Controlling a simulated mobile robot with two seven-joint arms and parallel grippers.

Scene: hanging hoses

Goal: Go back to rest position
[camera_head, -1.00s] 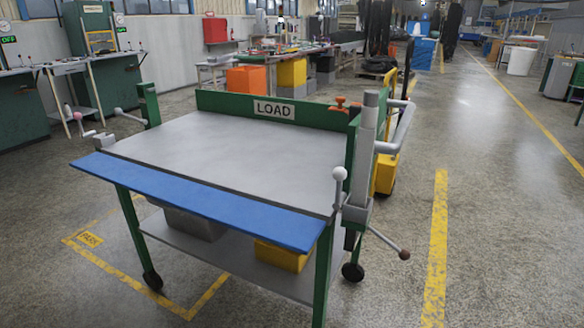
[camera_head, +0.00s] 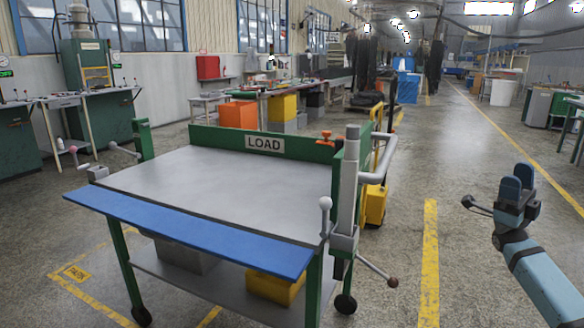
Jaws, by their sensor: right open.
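My right gripper (camera_head: 517,182) shows at the right side of the head view, on a blue-grey arm that comes up from the lower right corner. Its two blue fingers point up, and it appears empty. It is raised over the open floor, to the right of the load cart and apart from it. My left gripper is out of view.
A cart (camera_head: 215,177) with a grey top, blue front edge and "LOAD" sign (camera_head: 264,144) stands left of centre. Yellow lines (camera_head: 430,250) mark the clear floor. Workbenches stand behind.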

